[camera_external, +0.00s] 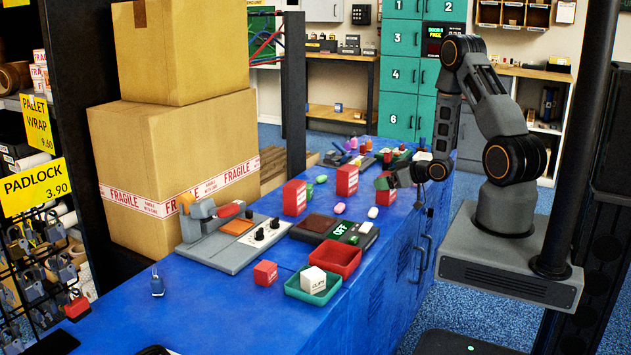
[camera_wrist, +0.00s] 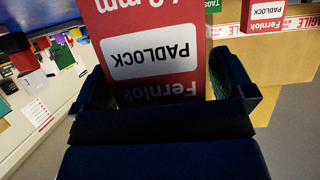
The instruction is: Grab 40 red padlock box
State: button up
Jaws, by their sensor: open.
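A red padlock box (camera_wrist: 152,45) fills the middle of the wrist view, its white "PADLOCK" label upside down; its size marking is partly cut off at the top edge. In the wrist view my gripper (camera_wrist: 172,88) is open, with one finger on each side of the box's near end. I cannot tell whether the fingers touch it. A second red box (camera_external: 294,198) stands farther left; a red "PADLOCK" box (camera_wrist: 268,12) shows at upper right.
The blue bench (camera_external: 215,310) also holds a scale (camera_external: 331,230), a red tray (camera_external: 335,262), a green tray (camera_external: 325,295) with a white box, and a small red cube (camera_external: 265,273). Pink and green pieces lie around the standing boxes. Large cartons (camera_external: 165,150) stand behind.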

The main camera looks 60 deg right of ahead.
jog(key=c, duration=1)
jog(key=shift+r, duration=0.1)
